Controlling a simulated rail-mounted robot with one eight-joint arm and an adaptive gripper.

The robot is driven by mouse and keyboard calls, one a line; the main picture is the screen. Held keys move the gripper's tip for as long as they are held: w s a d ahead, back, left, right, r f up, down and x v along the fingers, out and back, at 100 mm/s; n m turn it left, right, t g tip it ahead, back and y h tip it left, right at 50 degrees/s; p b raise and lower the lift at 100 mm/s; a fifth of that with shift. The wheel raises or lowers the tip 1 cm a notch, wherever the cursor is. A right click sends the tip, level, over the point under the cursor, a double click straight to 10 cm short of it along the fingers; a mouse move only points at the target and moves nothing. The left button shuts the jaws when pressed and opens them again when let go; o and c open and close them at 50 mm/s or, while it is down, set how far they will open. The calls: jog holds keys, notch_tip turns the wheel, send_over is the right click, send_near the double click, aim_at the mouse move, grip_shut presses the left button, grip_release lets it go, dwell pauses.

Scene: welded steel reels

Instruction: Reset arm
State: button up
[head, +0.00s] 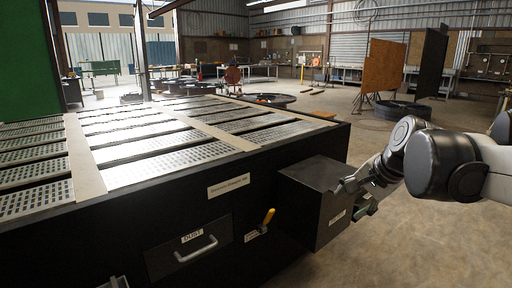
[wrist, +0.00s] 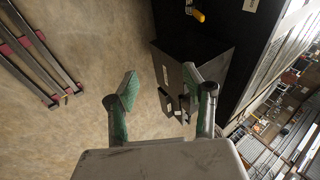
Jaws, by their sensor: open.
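My gripper (head: 357,200) is at the right of the head view, close to the outer face of a black box (head: 312,200) at the corner of the black work table. In the wrist view my gripper (wrist: 160,84) has its two green-padded fingers spread well apart, with nothing held between them. The black box (wrist: 205,62) lies beyond the right finger there, with small dark parts near its edge. I cannot tell whether a fingertip touches the box.
The black table (head: 205,215) has perforated metal slats on top, a "DUST" drawer (head: 187,248) and a yellow-handled lever (head: 267,219). Long bars (wrist: 38,50) lie left in the wrist view. An orange panel (head: 383,67) stands farther back. Concrete floor right of the box is clear.

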jog(key=s+a+f+n+h, duration=0.15)
jog(key=s+f+n, duration=0.3)
jog(key=s, duration=0.55)
jog(key=s+a+f+n+h, duration=0.1)
jog(key=s+a+f+n, duration=0.15)
jog(key=s+n, duration=0.55)
notch_tip(320, 180, up, 11)
jog(key=s+m+p, duration=0.2)
jog(key=p, duration=1)
jog(key=shift+d+f+t, duration=0.2)
jog(key=shift+d+t, duration=0.15)
jog(key=shift+t, duration=0.05)
